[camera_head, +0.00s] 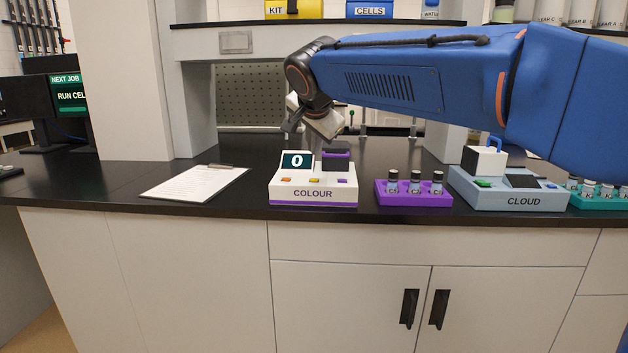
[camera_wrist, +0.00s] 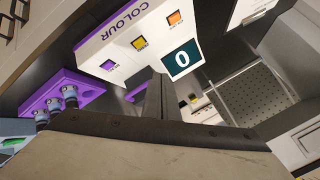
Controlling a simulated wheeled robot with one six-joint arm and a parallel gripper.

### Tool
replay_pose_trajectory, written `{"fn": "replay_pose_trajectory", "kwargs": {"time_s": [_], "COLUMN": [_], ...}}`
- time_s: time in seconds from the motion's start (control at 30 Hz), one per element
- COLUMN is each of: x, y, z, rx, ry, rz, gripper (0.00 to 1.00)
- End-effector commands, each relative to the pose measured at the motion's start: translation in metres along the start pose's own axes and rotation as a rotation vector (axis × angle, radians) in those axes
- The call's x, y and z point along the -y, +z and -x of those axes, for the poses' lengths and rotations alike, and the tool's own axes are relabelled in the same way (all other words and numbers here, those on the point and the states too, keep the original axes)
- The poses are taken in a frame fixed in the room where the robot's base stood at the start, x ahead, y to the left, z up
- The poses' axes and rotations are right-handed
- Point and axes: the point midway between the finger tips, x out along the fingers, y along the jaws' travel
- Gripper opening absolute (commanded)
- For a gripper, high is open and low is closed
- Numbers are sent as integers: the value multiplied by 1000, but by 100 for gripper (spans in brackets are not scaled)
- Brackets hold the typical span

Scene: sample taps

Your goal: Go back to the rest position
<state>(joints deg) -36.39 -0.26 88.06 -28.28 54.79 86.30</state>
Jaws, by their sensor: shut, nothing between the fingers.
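My blue arm reaches in from the right in the head view. My gripper (camera_head: 312,146) points down just behind and above the white COLOUR instrument (camera_head: 313,195), partly hidden by it. In the wrist view my gripper (camera_wrist: 160,90) has its fingers together with nothing between them. The COLOUR instrument (camera_wrist: 150,22) lies beyond them, its display reading 0, with several coloured buttons. A dark block with a purple edge (camera_head: 336,160) stands on its right part. Whether my fingers touch the instrument I cannot tell.
A purple rack (camera_head: 412,200) with dark-capped vials stands right of the instrument. The CLOUD instrument (camera_head: 510,201) and a teal rack (camera_head: 598,202) stand further right, under my arm. A clipboard (camera_head: 195,184) lies at left. A shelf (camera_head: 320,23) runs above the counter behind.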

Motion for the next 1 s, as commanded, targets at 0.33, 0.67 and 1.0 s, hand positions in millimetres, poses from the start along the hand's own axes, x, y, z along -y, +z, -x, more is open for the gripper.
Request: {"fn": "replay_pose_trajectory", "kwargs": {"time_s": [0.33, 0.67, 1.0], "x": [-30, -189, -353], "y": [-10, -28, 5], "z": [5, 30, 59], "rx": [5, 71, 175], "ry": [23, 128, 195], "rz": [35, 237, 440], "gripper": [0, 0, 0]}}
